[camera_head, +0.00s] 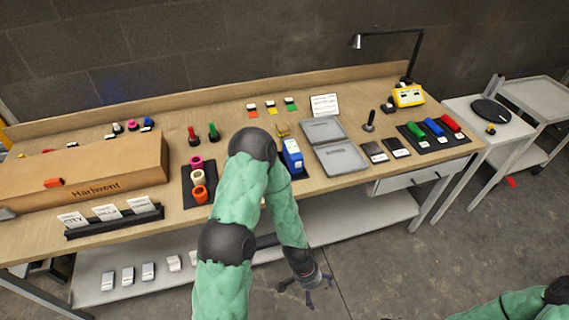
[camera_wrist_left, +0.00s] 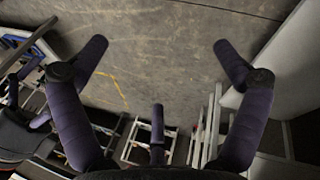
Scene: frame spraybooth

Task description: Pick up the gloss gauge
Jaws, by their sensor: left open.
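I cannot tell for certain which object is the gloss gauge. A yellow box-like device with a pale face (camera_head: 408,96) stands at the back right of the workbench. A blue and white upright block (camera_head: 292,155) stands on a dark mat near the bench's middle, just beyond my left arm. My left gripper (camera_head: 307,285) hangs below and in front of the bench edge, fingers spread and empty. In the left wrist view its open fingers (camera_wrist_left: 160,65) have only bare floor between them. My right gripper is out of view; part of that arm shows at bottom right.
The workbench (camera_head: 345,195) holds grey cases (camera_head: 340,158), colored rolls (camera_head: 437,127), a desk lamp (camera_head: 357,41) and a long cardboard box (camera_head: 90,170). A lower shelf (camera_head: 345,217) runs under it. White carts (camera_head: 535,95) stand at right. Floor in front is clear.

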